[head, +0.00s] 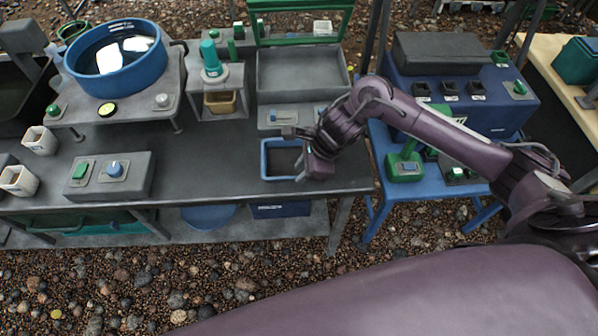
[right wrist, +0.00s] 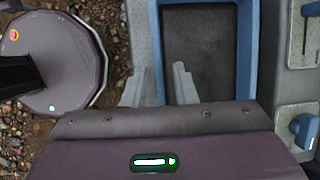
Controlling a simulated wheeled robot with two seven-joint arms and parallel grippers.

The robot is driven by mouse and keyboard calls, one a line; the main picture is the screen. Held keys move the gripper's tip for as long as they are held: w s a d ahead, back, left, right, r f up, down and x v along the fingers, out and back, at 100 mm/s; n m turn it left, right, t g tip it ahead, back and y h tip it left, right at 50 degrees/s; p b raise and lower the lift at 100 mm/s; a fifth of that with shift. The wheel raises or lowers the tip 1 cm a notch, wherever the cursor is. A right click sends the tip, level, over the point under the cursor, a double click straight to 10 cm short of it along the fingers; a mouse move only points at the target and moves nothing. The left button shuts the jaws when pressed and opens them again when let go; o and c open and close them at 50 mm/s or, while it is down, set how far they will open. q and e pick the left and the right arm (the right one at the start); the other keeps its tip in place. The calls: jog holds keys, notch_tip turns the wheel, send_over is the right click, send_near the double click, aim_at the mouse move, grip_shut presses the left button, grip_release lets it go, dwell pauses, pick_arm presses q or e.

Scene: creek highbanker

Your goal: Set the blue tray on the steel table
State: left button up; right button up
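The blue tray (head: 264,160) is a shallow rectangular tray with a dark inside, at the front right of the grey steel table (head: 215,160). It looks level and appears to rest on the table top. My right gripper (head: 302,165) is at the tray's right side in the head view. In the right wrist view its two fingers (right wrist: 158,85) stand apart, one on each side of the tray's blue rim (right wrist: 156,40), with a gap showing beside the rim. Part of the tray's right side is hidden by the gripper. My left gripper is not in view.
A grey control box (head: 110,176), a blue tub (head: 117,60) on a stand and a grey sluice tray (head: 302,75) are on the steel table. A blue table (head: 470,115) with devices stands to the right. Bare table top lies left of the blue tray.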

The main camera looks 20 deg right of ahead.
jog(key=v, duration=0.9)
jog(key=shift+r, duration=0.2)
jog(key=shift+s+d, duration=0.1)
